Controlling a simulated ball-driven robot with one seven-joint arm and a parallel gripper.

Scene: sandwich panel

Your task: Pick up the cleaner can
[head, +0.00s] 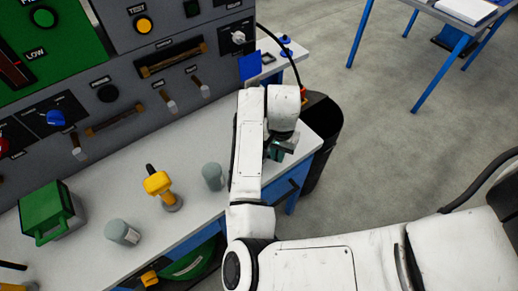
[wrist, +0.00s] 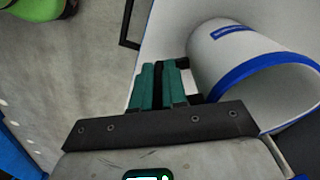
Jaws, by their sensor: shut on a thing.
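My gripper (head: 272,150) is at the right end of the workbench, partly hidden behind my white arm. In the wrist view my gripper (wrist: 161,82) has its teal fingers close together with only a narrow gap. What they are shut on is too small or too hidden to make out. Two grey-green cans stand on the bench in the head view, one near the arm (head: 213,177) and one at the front (head: 122,233). Both are apart from the gripper. I cannot tell which one is the cleaner can. A large white cylinder with a blue band (wrist: 240,52) is just right of the fingers.
A grey control panel (head: 170,45) with handles and knobs rises behind the bench top (head: 100,181). A black bin (head: 322,118) stands beyond the bench's right end.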

